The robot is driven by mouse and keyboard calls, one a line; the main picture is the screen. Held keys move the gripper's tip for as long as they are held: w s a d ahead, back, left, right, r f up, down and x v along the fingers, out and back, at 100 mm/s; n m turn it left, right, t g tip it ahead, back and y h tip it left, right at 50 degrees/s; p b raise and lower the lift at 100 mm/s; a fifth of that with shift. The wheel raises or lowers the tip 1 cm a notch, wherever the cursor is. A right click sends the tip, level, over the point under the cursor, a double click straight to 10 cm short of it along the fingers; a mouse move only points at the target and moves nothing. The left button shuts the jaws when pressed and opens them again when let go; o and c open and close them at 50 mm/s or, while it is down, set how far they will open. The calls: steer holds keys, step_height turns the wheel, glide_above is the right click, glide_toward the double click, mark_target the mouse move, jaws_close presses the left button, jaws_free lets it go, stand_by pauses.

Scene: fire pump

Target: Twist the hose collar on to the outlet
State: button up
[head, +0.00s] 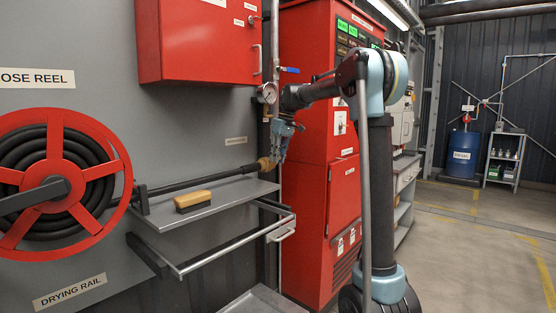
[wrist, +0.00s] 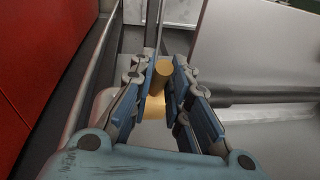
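The brass hose collar (head: 265,163) is at the right end of the black hose (head: 205,182), by the right edge of the upper shelf. My gripper (head: 277,155) reaches down to it from above. In the wrist view, brass (wrist: 161,78) shows between the two blue finger pads of my gripper (wrist: 165,72). The brass lies closer to the left pad, and a gap shows on its right, so the fingers look open around it. The join between collar and outlet is hidden by the fingers; I cannot tell whether they touch.
A red hose reel (head: 60,180) hangs at left. A wooden-backed brush (head: 193,200) lies on the grey shelf (head: 215,207). A drying rail (head: 225,245) juts out below. A pressure gauge (head: 267,93) and pipe stand beside a red cabinet (head: 310,200).

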steer(key=shift+o, duration=1.3)
steer(key=v, duration=1.2)
steer(key=shift+w, duration=0.1)
